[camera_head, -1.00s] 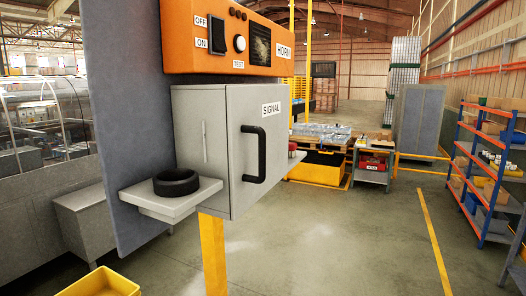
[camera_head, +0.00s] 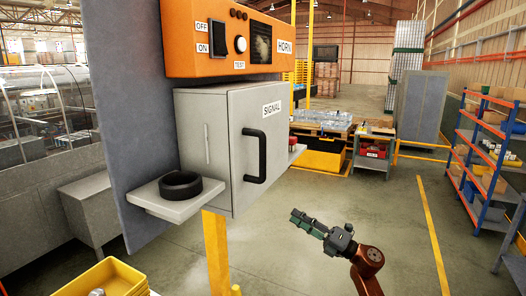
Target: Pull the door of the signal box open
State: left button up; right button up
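The grey signal box (camera_head: 214,150) hangs on a grey panel in the middle left. Its door (camera_head: 276,125), labelled SIGNAL, faces right and looks shut. A black vertical bar handle (camera_head: 255,156) is on the door. My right gripper (camera_head: 298,219) is at the lower middle, below and to the right of the handle, apart from the box. It points up and to the left. Its fingers are seen nearly edge-on, so I cannot tell whether it is open. Nothing shows in it. My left gripper is not in view.
An orange HORN box (camera_head: 188,60) sits above the signal box. A small shelf (camera_head: 150,197) with a black ring (camera_head: 181,185) juts out at its lower left. A yellow post (camera_head: 216,250) stands below. A yellow bin (camera_head: 105,279) is at bottom left.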

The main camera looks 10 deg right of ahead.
jog(key=s+a+r+n+g+y+p, duration=0.1)
jog(key=s+a+r+n+g, duration=0.25)
jog(key=r, duration=0.55)
jog(key=s+a+r+n+g+y, duration=0.1)
jog(key=s+a+r+n, duration=0.1)
jog(key=s+r+n, duration=0.5)
jog(key=n+g+h+p, duration=0.2)
jog(key=n, duration=0.3)
send_near(263, 175)
notch_tip(263, 175, up, 4)
jog(key=w+a, duration=0.2)
jog(key=shift+p+x, duration=1)
jog(key=shift+x, duration=2.85)
jog(key=shift+r, duration=0.1)
jog(key=shift+c, duration=0.4)
grip_shut()
